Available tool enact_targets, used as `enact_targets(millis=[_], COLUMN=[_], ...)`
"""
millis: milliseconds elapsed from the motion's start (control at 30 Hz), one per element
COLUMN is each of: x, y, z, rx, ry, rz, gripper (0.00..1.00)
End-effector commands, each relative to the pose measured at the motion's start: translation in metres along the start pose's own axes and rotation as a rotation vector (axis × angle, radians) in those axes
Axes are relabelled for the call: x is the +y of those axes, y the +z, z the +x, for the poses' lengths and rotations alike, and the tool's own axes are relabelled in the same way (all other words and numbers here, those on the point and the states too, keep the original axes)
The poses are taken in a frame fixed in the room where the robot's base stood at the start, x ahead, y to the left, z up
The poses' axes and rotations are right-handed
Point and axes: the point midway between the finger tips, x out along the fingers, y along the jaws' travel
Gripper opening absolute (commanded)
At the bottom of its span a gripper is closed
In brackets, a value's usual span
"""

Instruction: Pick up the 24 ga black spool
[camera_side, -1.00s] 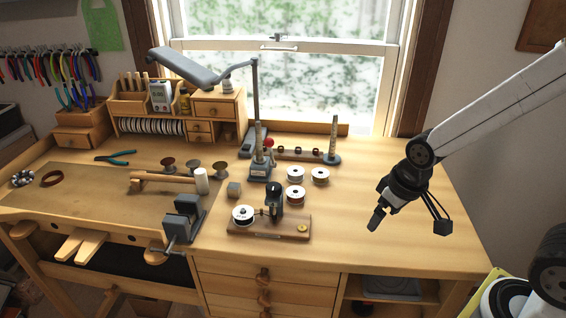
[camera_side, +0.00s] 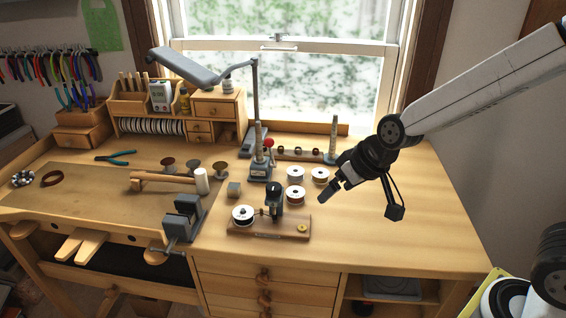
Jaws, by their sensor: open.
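Three small white-flanged spools stand together near the middle of the bench: a back left one (camera_side: 295,173), a back right one (camera_side: 320,175) and a front one (camera_side: 296,193). Another white-flanged spool (camera_side: 243,215) with a dark centre sits on the wooden winder (camera_side: 268,232). Gauge labels are too small to read, so I cannot tell which is the 24 ga black spool. My gripper (camera_side: 361,203) is open and empty, above the bench just right of the three spools. One finger points down-left near the front spool; the other hangs to the right.
A grey vise (camera_side: 184,220) is at the front edge. A lamp post (camera_side: 256,100) and a rack with upright posts (camera_side: 300,153) stand behind. The right part of the bench is clear.

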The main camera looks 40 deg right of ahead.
Motion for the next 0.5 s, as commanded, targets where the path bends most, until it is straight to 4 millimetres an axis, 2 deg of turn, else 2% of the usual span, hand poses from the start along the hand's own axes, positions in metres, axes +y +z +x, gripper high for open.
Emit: enact_targets(millis=[300, 500], x=[-0.066, -0.1], y=[-0.071, -0.102], z=[0.031, 0.047], rx=[0.292, 0.459], ry=[-0.054, -0.006], rz=[0.052, 0.111], gripper=[1.0, 1.0])
